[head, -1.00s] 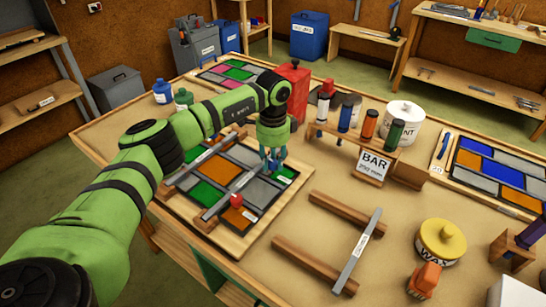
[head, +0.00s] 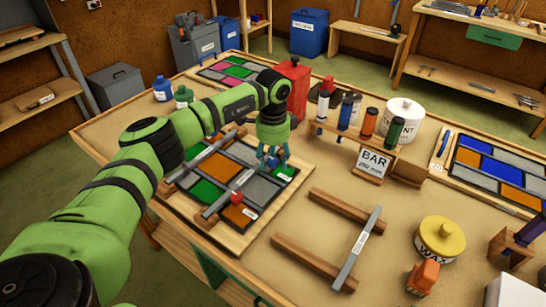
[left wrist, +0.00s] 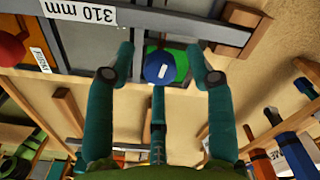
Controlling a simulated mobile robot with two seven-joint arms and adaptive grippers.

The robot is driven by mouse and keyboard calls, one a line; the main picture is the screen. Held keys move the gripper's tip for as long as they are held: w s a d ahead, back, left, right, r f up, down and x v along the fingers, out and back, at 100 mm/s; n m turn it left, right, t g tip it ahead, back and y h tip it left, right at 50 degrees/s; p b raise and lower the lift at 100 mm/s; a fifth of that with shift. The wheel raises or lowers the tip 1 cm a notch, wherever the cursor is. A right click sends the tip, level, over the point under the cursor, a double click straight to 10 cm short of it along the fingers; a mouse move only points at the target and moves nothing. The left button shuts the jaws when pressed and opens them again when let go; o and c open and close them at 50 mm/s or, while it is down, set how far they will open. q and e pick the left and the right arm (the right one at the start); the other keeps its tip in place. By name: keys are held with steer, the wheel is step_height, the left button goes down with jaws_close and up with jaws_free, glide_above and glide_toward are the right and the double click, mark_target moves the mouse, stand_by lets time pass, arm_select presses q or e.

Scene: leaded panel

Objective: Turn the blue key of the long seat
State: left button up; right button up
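The leaded panel (head: 240,246) lies on the bench with grey, green and orange panes. A long grey strip, marked 310 mm in the left wrist view (left wrist: 84,12), crosses it. The blue key (left wrist: 160,68) is a round knob with a small white mark, over a green pane. A red knob (head: 237,198) sits near the strip's other end; it also shows in the left wrist view (left wrist: 10,48). My left gripper (head: 272,165) is open above the panel's right part. In the left wrist view its fingers stand apart on either side of the blue key, without visible contact. My right gripper is out of view.
A grey bar (head: 360,250) rests across two wooden rails (head: 310,258) at front right. A rack of coloured tubes with a BAR sign (head: 373,164) stands right of the gripper. A yellow-lidded wax tin (head: 440,240) stands front right.

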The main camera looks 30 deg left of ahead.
mark_target(273, 159)
arm_select(q)
steer(key=shift+r, duration=0.1)
step_height(273, 159, up, 12)
stand_by(0.5)
